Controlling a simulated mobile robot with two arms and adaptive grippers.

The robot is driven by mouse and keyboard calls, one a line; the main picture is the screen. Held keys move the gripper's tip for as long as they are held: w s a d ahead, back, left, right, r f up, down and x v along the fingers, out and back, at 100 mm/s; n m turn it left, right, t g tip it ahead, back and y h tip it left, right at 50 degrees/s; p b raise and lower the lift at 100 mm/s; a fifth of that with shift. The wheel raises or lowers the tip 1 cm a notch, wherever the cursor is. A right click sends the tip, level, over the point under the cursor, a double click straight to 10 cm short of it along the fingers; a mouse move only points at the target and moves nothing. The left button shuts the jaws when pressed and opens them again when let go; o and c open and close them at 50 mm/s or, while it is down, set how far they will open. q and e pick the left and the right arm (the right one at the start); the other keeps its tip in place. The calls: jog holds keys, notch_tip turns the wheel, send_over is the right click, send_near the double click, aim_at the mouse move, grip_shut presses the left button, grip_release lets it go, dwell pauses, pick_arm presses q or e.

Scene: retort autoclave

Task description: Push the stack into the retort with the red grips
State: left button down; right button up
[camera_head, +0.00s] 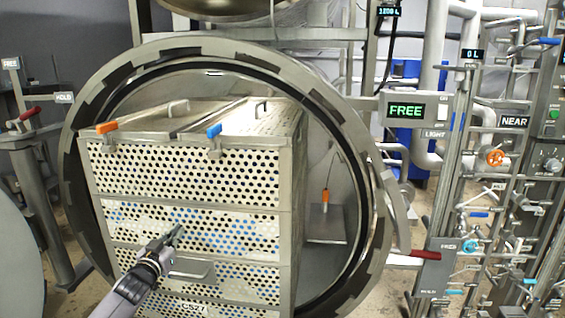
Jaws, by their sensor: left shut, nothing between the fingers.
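The stack (185,193) of perforated metal baskets stands in the round mouth of the retort (228,50); its front face is toward me and its lower end runs out of the picture. How deep it sits is hard to tell. A red grip (31,112) shows on a lever left of the retort, and another red grip (425,254) on a lever to its right. My left gripper (178,231) is shut and empty in front of the stack, just above a metal handle (190,268). I cannot tell whether it touches the stack. My right gripper is not in view.
An orange clip (107,127) and a blue clip (214,130) sit on the stack's top front edge. A sign (405,111) reading FREE stands at the right. Pipes and valves, one with an orange wheel (495,157), fill the right side.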

aim_at(185, 224)
pick_arm(q)
jog(key=shift+w+a+f+b, duration=0.1)
jog(key=shift+w+f+b, duration=0.05)
jog(key=shift+b, duration=0.3)
jog(key=w, duration=0.1)
jog(key=w+b, duration=0.2)
jog(key=shift+d+f, duration=0.15)
jog(key=shift+d, duration=0.1)
jog(key=shift+w+b, duration=1.1)
jog(key=shift+w, duration=0.05)
jog(key=shift+w+d+f+b, duration=0.1)
jog(key=shift+w+d+b, duration=0.2)
jog(key=shift+w+b, duration=0.75)
jog(key=shift+b, duration=0.05)
jog(key=shift+a+r, duration=0.1)
jog(key=shift+r, duration=0.55)
jog(key=shift+w+r, duration=0.1)
jog(key=shift+r, duration=0.05)
jog(key=p, duration=0.1)
jog(key=s+p, duration=0.1)
jog(key=p, duration=0.1)
jog(key=shift+s+f, duration=0.1)
jog(key=shift+f, duration=0.2)
jog(key=s+p, duration=0.4)
jog(key=s+a+p, duration=0.1)
jog(key=s+p, duration=0.1)
jog(key=p, duration=0.1)
jog(key=shift+s, duration=0.25)
jog(key=shift+s+f, duration=0.2)
jog(key=shift+s, duration=0.2)
